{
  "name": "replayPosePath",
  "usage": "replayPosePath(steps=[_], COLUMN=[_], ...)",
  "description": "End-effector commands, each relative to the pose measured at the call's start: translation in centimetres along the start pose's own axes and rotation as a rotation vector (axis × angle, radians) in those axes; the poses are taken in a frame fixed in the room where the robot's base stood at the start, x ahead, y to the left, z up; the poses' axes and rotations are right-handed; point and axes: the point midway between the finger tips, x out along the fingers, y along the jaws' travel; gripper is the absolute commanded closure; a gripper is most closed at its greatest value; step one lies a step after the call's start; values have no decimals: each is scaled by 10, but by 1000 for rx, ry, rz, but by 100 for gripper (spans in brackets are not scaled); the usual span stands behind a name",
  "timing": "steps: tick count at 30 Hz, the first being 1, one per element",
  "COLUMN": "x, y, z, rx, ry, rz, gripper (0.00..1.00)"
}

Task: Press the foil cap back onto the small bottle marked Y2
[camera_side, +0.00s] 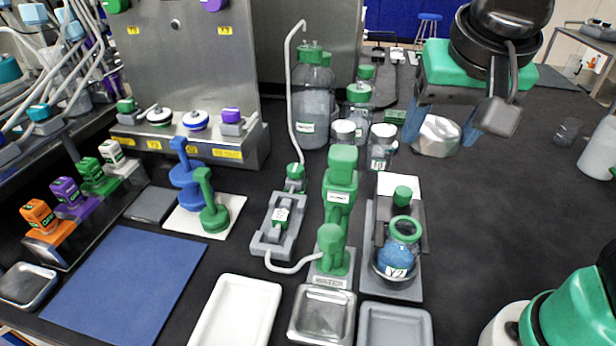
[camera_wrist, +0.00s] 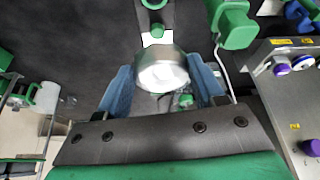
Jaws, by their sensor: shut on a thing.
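The small bottle marked Y2 (camera_side: 398,258) stands upright in a grey holder at the front right in the side view. It holds blue liquid and has a green neck ring; its mouth looks uncapped. My gripper (camera_side: 438,135) is at the upper right, well above and behind the bottle. Its blue fingers are shut on the silvery foil cap (camera_side: 437,137).
A green stopper (camera_side: 402,195) stands just behind Y2. The green water dispenser (camera_side: 335,205) stands to its left. Bottles with white lids (camera_side: 382,135) stand farther back. Trays (camera_side: 395,325) lie in front. The dark bench to the right of Y2 is clear.

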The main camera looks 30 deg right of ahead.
Motion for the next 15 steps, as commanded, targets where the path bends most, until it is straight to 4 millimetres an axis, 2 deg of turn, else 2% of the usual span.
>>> replayPosePath(steps=[9, 15], x=[46, 59], y=[-1, -1], z=[20, 25], rx=[-4, -5], ry=[-1, -1], rz=[-2, -2], gripper=[95, 95])
